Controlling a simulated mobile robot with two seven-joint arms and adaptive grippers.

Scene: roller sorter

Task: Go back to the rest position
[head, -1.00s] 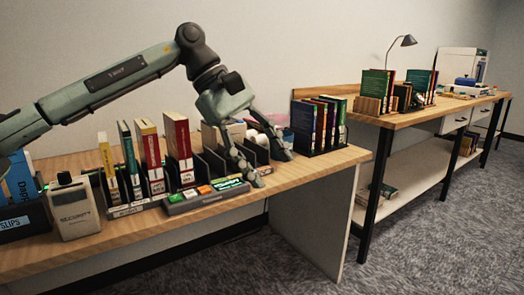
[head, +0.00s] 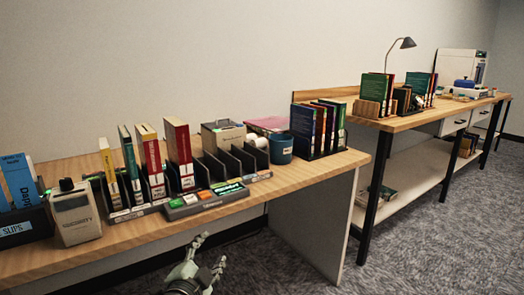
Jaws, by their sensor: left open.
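My left gripper (head: 208,260) shows at the bottom of the head view, in front of the near table's front edge and below its top. Its fingers are apart and nothing is between them. Most of the left arm is out of the picture. My right gripper is not in view. The near table (head: 310,178) carries a black sorter rack (head: 232,164) with several upright books, among them a red book (head: 179,150) and a green book (head: 129,158). Some slots at the rack's right end are empty.
A grey handheld device (head: 75,216) and a black slips bin (head: 25,226) stand at the table's left. A blue mug (head: 280,149) and a black rack of books (head: 320,130) stand at its right. A second table (head: 400,122) is beyond. Grey carpet in front is clear.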

